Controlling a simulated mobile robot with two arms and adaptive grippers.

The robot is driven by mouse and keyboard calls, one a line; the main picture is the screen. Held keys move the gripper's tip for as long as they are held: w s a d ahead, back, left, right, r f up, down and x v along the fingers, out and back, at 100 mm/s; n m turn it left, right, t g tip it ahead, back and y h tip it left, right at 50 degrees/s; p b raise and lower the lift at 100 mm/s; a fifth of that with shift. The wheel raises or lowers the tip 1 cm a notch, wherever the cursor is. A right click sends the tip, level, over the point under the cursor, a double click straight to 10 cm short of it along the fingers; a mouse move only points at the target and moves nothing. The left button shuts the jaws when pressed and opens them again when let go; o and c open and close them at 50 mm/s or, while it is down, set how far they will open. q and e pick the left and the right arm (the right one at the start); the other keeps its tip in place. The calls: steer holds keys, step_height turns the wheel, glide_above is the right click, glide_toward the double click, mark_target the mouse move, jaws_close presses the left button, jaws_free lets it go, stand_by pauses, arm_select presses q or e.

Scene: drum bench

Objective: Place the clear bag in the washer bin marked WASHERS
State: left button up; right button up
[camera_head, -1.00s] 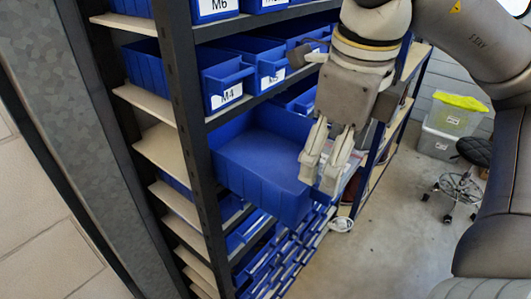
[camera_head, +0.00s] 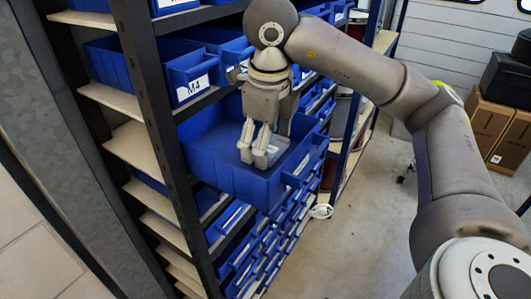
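My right gripper (camera_head: 254,155) comes in from the right and points down over the large blue bin (camera_head: 225,180) pulled out from the shelf. Its two fingers are close together on the clear bag (camera_head: 279,144), which shows as a pale, see-through patch with a reddish edge just behind and right of the fingertips. Most of the bag is hidden by the fingers. The bag is over or inside the bin's opening; I cannot tell whether it touches the floor. The bin's front label is not readable from here. My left gripper is not in view.
A blue bin marked M4 (camera_head: 190,76) sits on the shelf above, left of the arm. A dark shelf post (camera_head: 150,100) stands beside the open bin. Several small blue drawers (camera_head: 262,240) lie below. Cardboard boxes (camera_head: 490,125) stand at the right; the floor between is clear.

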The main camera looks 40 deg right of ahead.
steer(key=shift+w+f, duration=0.35)
steer(key=shift+f, duration=0.1)
step_height(320, 180, down, 3)
steer(key=shift+s+r+p, duration=0.1)
steer(key=shift+p, duration=0.3)
steer(key=o, duration=0.6)
steer(key=shift+f, duration=0.2)
steer(key=shift+c, duration=0.2)
steer(key=o, duration=0.5)
steer(key=shift+c, duration=0.2)
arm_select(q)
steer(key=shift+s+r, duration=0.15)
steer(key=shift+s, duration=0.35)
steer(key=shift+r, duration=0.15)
arm_select(e)
steer(key=shift+r, duration=0.2)
